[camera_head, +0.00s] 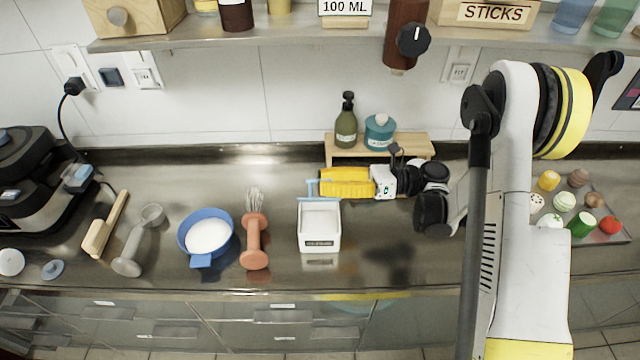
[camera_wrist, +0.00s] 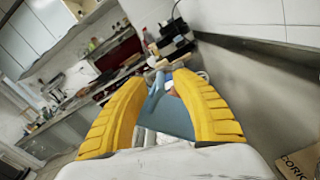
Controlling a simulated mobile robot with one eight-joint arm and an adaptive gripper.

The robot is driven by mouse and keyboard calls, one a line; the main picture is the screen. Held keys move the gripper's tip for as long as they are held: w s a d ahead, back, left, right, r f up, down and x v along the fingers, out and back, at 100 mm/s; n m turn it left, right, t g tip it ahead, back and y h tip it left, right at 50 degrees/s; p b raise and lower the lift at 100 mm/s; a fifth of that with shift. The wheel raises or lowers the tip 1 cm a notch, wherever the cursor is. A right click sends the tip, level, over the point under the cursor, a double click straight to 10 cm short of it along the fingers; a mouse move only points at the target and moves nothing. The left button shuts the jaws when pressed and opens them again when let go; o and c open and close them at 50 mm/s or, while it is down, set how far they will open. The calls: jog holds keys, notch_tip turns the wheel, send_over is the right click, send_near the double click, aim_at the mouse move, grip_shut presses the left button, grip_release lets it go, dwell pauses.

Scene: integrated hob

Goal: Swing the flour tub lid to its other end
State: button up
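The flour tub (camera_head: 319,239) is a white open box with a small dark label, standing on the counter near the middle. Its light-blue lid (camera_head: 313,189) stands raised at the tub's back edge, seen nearly edge-on with a small bar at its top. My gripper (camera_head: 320,181) comes in from the right, its yellow fingers level with the raised lid, behind the tub. In the wrist view the yellow fingers (camera_wrist: 160,80) are spread apart, with the blue lid (camera_wrist: 173,116) showing between them. Whether a finger touches the lid is unclear. The label is too small to read.
A blue bowl (camera_head: 208,237) and an orange-handled whisk (camera_head: 254,240) stand left of the tub. A low wooden stand (camera_head: 412,142) with bottles is behind my gripper. A tray of vegetables (camera_head: 597,207) lies far right. Counter right of the tub is clear.

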jog(key=shift+a, duration=0.55)
jog(key=shift+c, duration=0.5)
grip_shut()
jog(key=shift+w, duration=0.2)
